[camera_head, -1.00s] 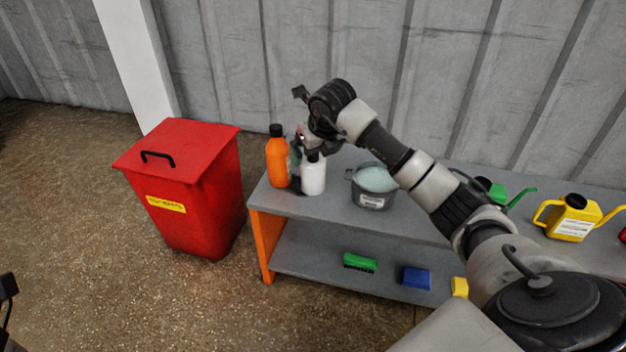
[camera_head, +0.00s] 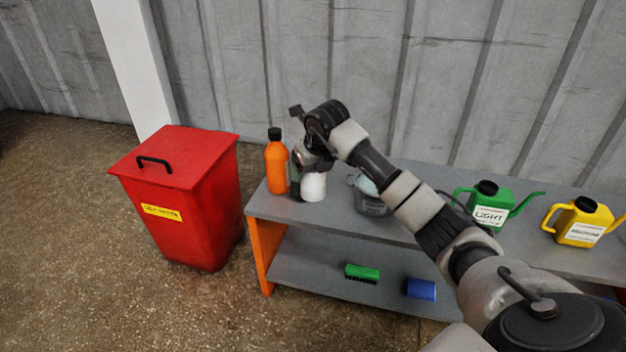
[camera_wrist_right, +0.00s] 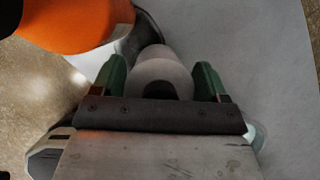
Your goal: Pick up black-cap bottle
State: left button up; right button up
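A white bottle (camera_head: 314,188) stands on the top shelf near the bench's left end; its top is hidden by my right gripper in the head view. An orange bottle (camera_head: 276,166) with a black cap stands just left of it. My right gripper (camera_head: 304,166) is at the white bottle's upper part. In the right wrist view, its green fingers (camera_wrist_right: 160,82) are spread, one on each side of a pale rounded bottle (camera_wrist_right: 160,68); I cannot tell whether they touch it. The orange bottle (camera_wrist_right: 75,22) is close by at upper left. My left gripper is not in view.
A grey pot (camera_head: 370,200) stands just right of the white bottle. Green (camera_head: 488,203) and yellow (camera_head: 580,222) cans are farther right. A green brush (camera_head: 362,273) and blue block (camera_head: 421,289) lie on the lower shelf. A red bin (camera_head: 180,200) stands left of the bench.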

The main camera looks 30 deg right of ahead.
jog(key=c, duration=0.7)
